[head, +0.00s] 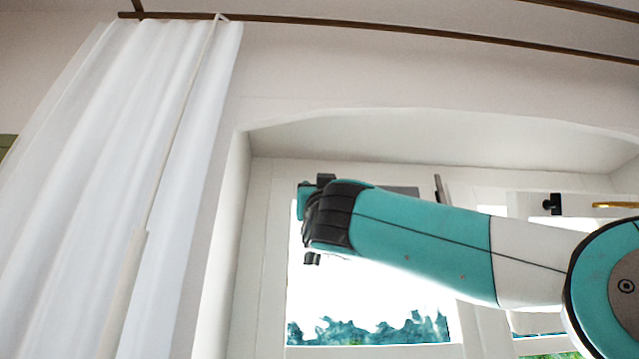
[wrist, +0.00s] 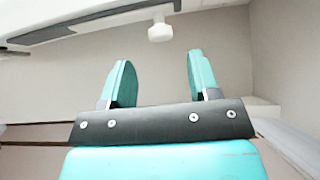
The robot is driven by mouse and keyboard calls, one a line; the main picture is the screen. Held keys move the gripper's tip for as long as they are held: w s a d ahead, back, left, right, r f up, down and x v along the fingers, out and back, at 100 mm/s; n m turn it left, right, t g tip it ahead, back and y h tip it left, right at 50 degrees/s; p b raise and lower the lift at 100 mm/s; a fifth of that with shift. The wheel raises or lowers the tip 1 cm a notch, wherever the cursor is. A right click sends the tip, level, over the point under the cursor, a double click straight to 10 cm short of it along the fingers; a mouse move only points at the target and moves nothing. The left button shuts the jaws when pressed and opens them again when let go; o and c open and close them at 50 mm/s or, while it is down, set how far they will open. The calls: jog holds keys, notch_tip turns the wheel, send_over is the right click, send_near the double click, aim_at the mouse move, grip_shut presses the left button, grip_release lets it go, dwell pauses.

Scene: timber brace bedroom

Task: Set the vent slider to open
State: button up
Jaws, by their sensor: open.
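In the wrist view, a dark grey vent strip (wrist: 95,22) with a pale surround crosses the top left. A white slider knob (wrist: 160,30) stands at its right end. My gripper (wrist: 160,72) is open and empty, with its two teal fingers apart. The knob appears beyond the fingertips, between them in the picture and not touched. In the head view, part of a grey strip (head: 404,190) shows above the window pane, behind my arm. My gripper (head: 305,203) is at the window's upper left, mostly hidden by my wrist. The knob cannot be made out there.
A white curtain (head: 165,110) with a pale pull rod (head: 175,145) hangs at the left from a brown rail (head: 400,30). The window recess has a white left side wall (head: 218,260). A black fitting (head: 552,204) and a brass bar (head: 615,205) are at the right.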

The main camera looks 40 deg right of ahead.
jog(key=p+x, duration=0.4)
jog(key=x, duration=0.2)
jog(key=shift+w+d+r, duration=0.1)
jog(key=shift+w+r, duration=0.15)
jog(key=shift+r, duration=0.05)
